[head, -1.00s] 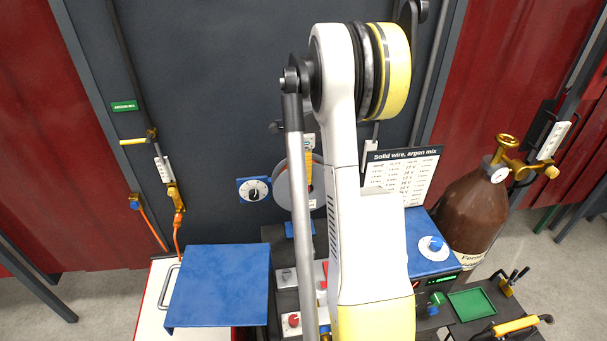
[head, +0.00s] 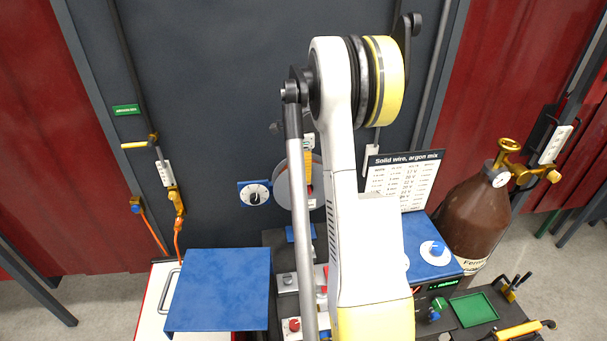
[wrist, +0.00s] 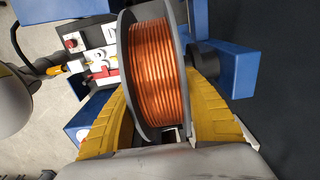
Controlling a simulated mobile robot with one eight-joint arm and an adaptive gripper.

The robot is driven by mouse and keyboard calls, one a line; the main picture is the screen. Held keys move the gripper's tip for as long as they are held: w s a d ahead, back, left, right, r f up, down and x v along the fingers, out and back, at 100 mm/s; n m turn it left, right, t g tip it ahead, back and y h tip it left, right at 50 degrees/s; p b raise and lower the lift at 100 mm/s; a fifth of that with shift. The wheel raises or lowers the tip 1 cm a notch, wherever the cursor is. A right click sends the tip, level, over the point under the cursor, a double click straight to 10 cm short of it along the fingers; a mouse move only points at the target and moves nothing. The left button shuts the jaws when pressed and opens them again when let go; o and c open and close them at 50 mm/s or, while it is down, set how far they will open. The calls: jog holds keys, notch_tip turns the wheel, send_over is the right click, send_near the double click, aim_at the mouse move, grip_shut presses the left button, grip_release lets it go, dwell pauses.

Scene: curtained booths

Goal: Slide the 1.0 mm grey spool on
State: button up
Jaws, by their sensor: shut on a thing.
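My gripper (wrist: 160,98) has its two yellow fingers shut on a spool (wrist: 158,60) with grey flanges and copper-coloured wire, one finger at each side flange. In the wrist view the spool stands on edge. A dark round hub (wrist: 205,58) is close beside its right flange; I cannot tell whether the spool is around it. In the head view the spool's grey face (head: 284,190) shows behind my arm, in front of the dark wall, with a yellow finger over it. No size marking is readable.
A blue cabinet with a dial (head: 432,252) and a white chart (head: 404,178) stand right of my arm. A brown gas cylinder (head: 482,215) is farther right. A blue lid (head: 218,288) is at the lower left. Red and grey switches (wrist: 88,45) lie left of the spool.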

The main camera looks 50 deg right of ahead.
jog(key=shift+w+d, duration=0.15)
jog(key=shift+w, duration=0.1)
jog(key=o, duration=1.4)
jog(key=shift+r, duration=0.1)
jog(key=shift+o, duration=0.2)
jog(key=shift+s+r, duration=0.1)
jog(key=shift+s, duration=0.05)
notch_tip(320, 180, up, 12)
jog(key=shift+s, duration=0.1)
